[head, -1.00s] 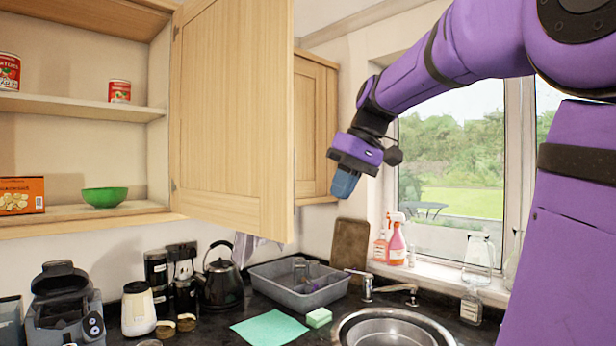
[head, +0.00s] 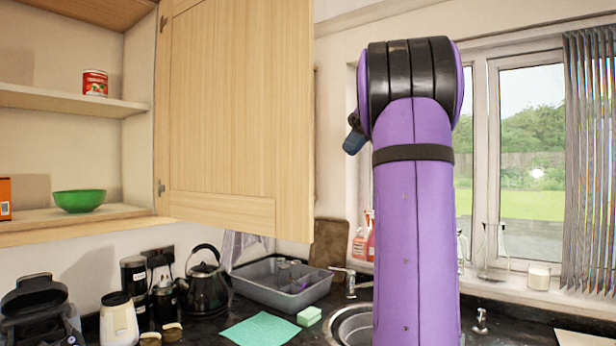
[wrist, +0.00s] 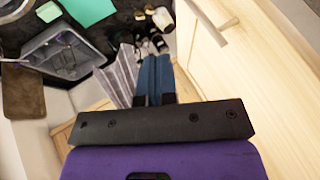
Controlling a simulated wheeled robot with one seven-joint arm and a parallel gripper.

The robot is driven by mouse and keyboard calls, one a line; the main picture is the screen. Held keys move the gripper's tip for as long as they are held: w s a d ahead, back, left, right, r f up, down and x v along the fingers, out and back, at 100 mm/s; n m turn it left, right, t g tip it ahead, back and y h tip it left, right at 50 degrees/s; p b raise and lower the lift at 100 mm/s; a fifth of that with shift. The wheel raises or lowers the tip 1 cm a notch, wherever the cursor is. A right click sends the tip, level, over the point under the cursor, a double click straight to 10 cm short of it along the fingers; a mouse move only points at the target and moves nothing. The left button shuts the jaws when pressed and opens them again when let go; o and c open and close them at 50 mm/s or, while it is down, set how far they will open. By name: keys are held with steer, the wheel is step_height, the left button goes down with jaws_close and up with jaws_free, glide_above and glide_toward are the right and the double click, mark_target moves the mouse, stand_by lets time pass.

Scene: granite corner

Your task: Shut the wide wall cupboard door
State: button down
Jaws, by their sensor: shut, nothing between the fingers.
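The wide wall cupboard door (head: 235,110) is pale wood and stands well open, hinged at the right side of the open cupboard. Its inner face shows in the head view. In the wrist view its outer face (wrist: 205,70) fills the right side, with a bar handle (wrist: 216,32). My gripper (head: 354,140) is mostly hidden behind my arm in the head view, with blue fingertips just right of the door's free edge. In the wrist view the blue fingers (wrist: 155,72) are together and empty, alongside the outer face; I cannot tell whether they touch it.
The cupboard shelves hold a red tin (head: 95,83), a green bowl (head: 79,201) and an orange box (head: 5,198). Below are a kettle (head: 205,280), a grey basin (head: 282,284) and a sink (head: 350,325). A window (head: 530,160) is at the right.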

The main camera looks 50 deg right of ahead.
steer(key=w+a+f, duration=0.4)
steer(key=a+f, duration=0.3)
steer(key=a, duration=0.1)
steer(key=shift+a+f, duration=0.1)
steer(key=shift+a, duration=0.05)
stand_by(0.4)
